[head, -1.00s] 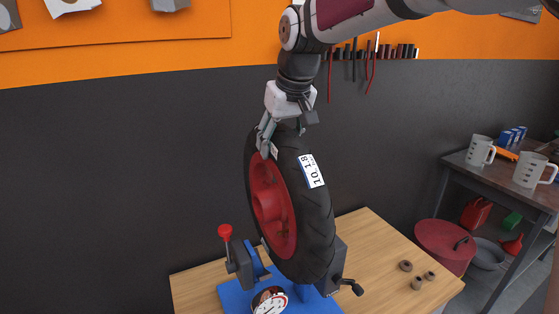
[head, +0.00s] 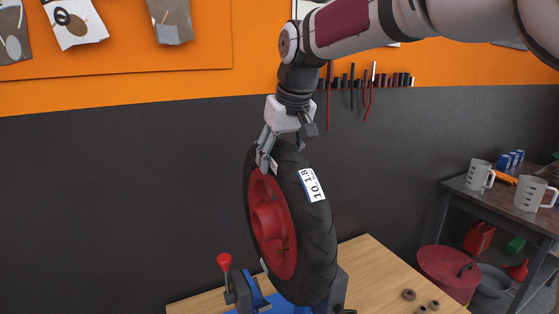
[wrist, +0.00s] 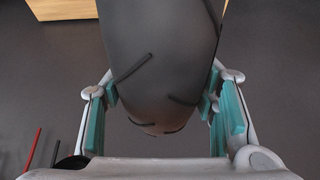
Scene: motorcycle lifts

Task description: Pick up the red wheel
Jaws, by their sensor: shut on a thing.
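The red wheel (head: 272,222) has a red rim, a black tyre and a white label reading 10.18. It hangs upright in the head view, over the blue balancing stand (head: 255,290). My gripper (head: 282,150) is above it and shut on the top of the tyre, one finger on each side. The far finger is mostly hidden behind the tyre. In the wrist view my gripper (wrist: 161,100) has its teal pads against both sides of the tyre (wrist: 155,60). The wheel's lower part overlaps the stand, so I cannot tell whether they touch.
The stand is on a wooden table (head: 375,270), with several small brown rings (head: 409,295) at its right. A red-knobbed lever (head: 224,262) stands left of the wheel. A side bench with measuring jugs (head: 480,175) is at the right. The dark wall (head: 120,200) is behind.

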